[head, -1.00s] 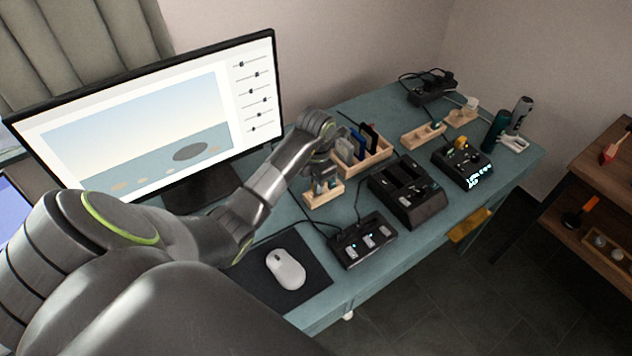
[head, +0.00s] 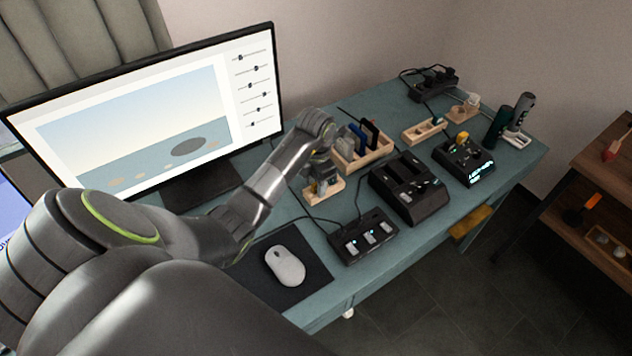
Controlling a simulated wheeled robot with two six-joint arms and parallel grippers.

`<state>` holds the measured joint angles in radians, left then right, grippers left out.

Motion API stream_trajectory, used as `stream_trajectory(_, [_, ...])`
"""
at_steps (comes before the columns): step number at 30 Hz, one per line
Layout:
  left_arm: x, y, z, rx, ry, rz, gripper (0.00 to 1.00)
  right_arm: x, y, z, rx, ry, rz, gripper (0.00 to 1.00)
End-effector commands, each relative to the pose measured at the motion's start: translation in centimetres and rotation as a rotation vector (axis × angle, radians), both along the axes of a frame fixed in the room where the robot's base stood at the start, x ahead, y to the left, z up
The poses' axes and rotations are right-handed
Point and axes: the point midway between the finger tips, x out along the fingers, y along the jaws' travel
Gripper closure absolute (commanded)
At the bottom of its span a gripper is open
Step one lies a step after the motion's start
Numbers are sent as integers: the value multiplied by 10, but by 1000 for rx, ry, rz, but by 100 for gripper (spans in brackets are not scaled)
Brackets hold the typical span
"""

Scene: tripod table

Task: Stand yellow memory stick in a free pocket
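A small wooden block (head: 334,194) stands on the teal desk, in front of the monitor's right side. My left gripper (head: 321,182) points down over this block, with its fingers at or just above the pockets. A tiny yellowish spot shows by the fingers; I cannot tell whether it is the yellow memory stick or whether the fingers hold it. The gripper and arm hide part of the block, so its free pockets cannot be made out. My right gripper is not in view.
Behind the block is a wooden rack (head: 374,155) with upright dark and blue cards. To its right stand a black two-bay dock (head: 421,205) and a display device (head: 470,168) with a yellow item on top. A card reader (head: 362,240) and a mouse (head: 285,266) lie nearer.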

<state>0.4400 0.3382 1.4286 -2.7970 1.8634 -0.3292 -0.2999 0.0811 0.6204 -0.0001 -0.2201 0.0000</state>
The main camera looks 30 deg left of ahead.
Motion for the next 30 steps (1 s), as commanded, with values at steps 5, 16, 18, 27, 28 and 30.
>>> stream_trajectory(5, [0, 0, 3, 1, -1, 0, 64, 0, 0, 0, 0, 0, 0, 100])
stream_trajectory(16, [0, 0, 72, 1, 0, 1, 64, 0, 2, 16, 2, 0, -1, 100])
stream_trajectory(18, [0, 0, 81, 0, 0, 1, 64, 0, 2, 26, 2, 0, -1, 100])
stream_trajectory(27, [0, 0, 118, 0, 0, 0, 64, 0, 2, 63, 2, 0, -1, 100])
stream_trajectory(28, [0, 0, 121, 0, 0, 0, 64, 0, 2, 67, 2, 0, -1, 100])
stream_trajectory(30, [0, 0, 130, 0, 0, 0, 64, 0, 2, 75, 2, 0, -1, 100])
